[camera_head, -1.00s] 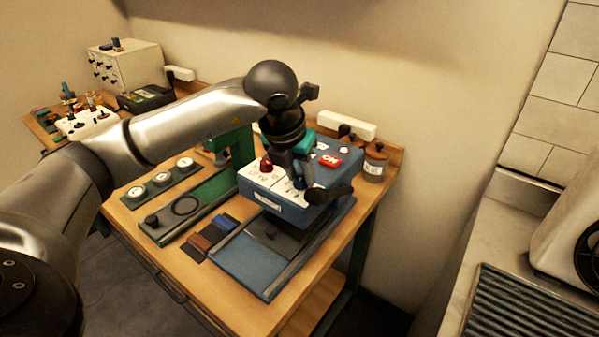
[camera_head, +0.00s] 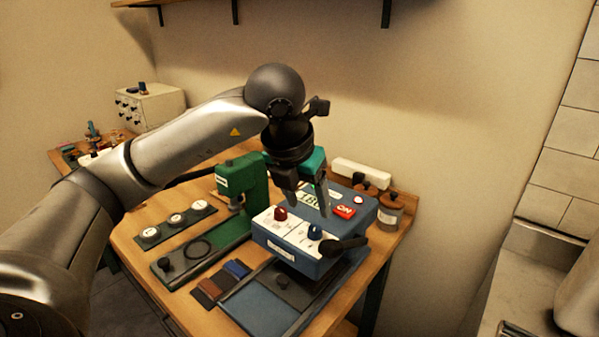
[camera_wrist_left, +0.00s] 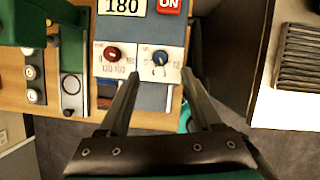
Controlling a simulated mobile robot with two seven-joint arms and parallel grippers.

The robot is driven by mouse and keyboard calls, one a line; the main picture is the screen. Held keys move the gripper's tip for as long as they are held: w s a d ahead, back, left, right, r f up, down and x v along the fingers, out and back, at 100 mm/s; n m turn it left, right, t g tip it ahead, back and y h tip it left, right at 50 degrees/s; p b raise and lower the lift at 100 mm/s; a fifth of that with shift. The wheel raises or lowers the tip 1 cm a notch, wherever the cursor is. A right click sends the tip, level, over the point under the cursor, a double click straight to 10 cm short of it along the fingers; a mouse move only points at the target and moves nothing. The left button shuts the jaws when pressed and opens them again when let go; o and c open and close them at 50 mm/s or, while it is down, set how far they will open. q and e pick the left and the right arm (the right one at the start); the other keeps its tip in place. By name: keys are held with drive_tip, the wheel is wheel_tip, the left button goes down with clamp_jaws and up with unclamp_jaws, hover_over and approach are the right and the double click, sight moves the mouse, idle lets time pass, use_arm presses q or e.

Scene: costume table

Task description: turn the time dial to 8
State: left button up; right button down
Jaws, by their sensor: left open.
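The blue dial (camera_head: 314,232) sits at the front right of the blue machine's white panel. It also shows in the left wrist view (camera_wrist_left: 160,58), with numbers printed around it; its exact setting is too small to read. A red dial (camera_head: 280,213) sits to its left, also in the wrist view (camera_wrist_left: 112,54). My left gripper (camera_head: 308,207) is open and empty above the panel, pointing down. In the wrist view its fingertips (camera_wrist_left: 162,74) are spread to either side of the blue dial, apparently short of it. My right gripper is not in view.
The machine (camera_head: 289,260) has a display (camera_wrist_left: 122,7) reading 180, a red ON button (camera_head: 344,211) and a dark handle (camera_head: 343,245) at its front right. A green press (camera_head: 240,180) stands left. Jars (camera_head: 390,212) stand behind right.

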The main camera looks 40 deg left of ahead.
use_arm(q)
drive_tip(key=v, duration=0.7)
drive_tip(key=shift+r+p, duration=0.2)
drive_tip(key=shift+p, duration=0.15)
